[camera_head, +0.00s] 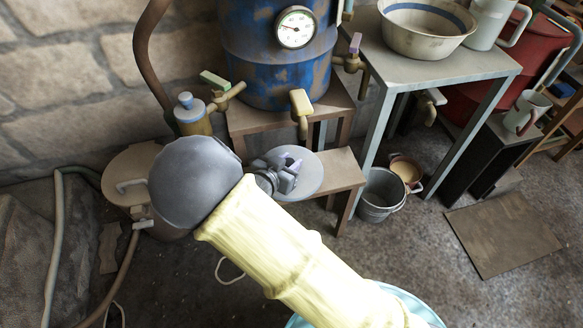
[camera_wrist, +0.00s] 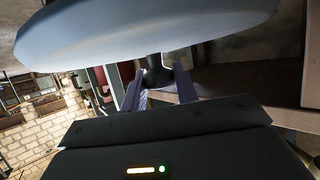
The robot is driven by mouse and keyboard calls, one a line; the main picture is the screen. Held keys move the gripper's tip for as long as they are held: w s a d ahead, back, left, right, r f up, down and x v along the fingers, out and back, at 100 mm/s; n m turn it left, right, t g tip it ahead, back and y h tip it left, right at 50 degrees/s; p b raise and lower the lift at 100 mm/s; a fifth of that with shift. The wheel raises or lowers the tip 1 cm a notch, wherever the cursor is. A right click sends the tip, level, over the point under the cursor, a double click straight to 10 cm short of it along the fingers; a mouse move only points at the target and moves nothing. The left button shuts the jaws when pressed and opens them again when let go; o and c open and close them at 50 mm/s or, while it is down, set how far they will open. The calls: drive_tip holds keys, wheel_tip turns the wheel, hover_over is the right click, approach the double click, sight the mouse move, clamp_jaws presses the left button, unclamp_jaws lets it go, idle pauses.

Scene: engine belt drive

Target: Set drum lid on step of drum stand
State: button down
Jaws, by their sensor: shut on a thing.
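The drum lid (camera_head: 311,180) is a grey-blue disc, seen face-on in the head view. My gripper (camera_head: 289,168) is shut on its dark knob, which shows between the fingers (camera_wrist: 158,90) in the wrist view. There the lid (camera_wrist: 150,35) spans the top of the picture as a pale disc. The drum stand is brown, and its lower step (camera_head: 342,171) lies behind and right of the lid in the head view. The lid overlaps the step in the picture; I cannot tell whether they touch. My arm and gripper hide part of the lid and step.
A blue rusty drum (camera_head: 270,60) with a gauge and taps stands on the stand's upper level. A metal bucket (camera_head: 381,196) stands right of the step, near a grey table (camera_head: 450,68). A round brown lidded container (camera_head: 128,172) is at left.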

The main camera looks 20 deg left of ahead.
drive_tip(key=shift+w, duration=0.2)
drive_tip(key=shift+w+d+f+b, duration=0.1)
drive_tip(key=shift+w+d+b, duration=0.1)
drive_tip(key=shift+w+b, duration=0.3)
drive_tip(key=shift+f+b, duration=1.05)
drive_tip(key=shift+f, duration=0.6)
drive_tip(key=shift+f, duration=0.1)
drive_tip(key=c, duration=1.1)
unclamp_jaws()
drive_tip(key=shift+a, duration=0.1)
